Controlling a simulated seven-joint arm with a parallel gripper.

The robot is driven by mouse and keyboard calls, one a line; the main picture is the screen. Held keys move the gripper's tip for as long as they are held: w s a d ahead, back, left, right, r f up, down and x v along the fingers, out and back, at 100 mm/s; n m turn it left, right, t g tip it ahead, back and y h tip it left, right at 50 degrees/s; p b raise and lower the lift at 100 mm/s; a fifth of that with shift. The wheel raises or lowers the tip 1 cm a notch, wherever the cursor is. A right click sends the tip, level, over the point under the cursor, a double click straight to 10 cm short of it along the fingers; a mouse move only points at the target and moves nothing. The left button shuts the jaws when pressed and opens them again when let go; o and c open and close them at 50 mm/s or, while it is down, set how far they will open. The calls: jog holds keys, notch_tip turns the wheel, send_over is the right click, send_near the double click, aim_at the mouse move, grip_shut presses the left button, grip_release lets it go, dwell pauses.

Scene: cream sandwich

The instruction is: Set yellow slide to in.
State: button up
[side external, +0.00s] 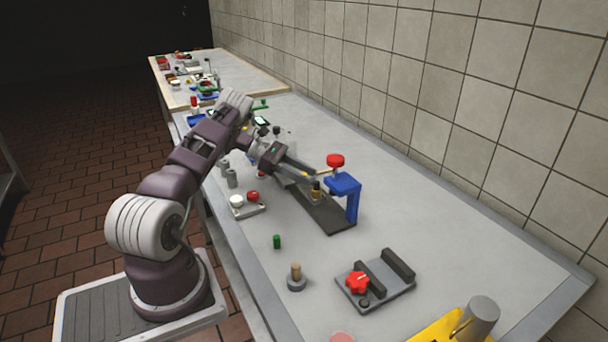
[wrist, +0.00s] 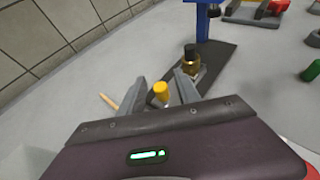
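A knob with a yellow cap (wrist: 161,90), likely the yellow slide, stands between the fingertips in the wrist view. The track or part it belongs to is hidden by my gripper body. My gripper (wrist: 160,92) looks open, with one finger on each side of the knob; whether the right finger touches it I cannot tell. In the side view my gripper (side external: 303,170) is low over the bench, and the knob is too small there to make out clearly. The slide's in or out position cannot be read.
A small black-capped bottle (wrist: 191,60) stands close beyond the right finger on a dark plate (side external: 326,216). A blue stand (side external: 346,188) is close by, with a red knob (side external: 336,160) above it. The tiled wall (side external: 470,120) runs behind; bench space (side external: 440,225) right of the stand is clear.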

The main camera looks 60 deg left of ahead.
grip_shut()
dwell(1.4)
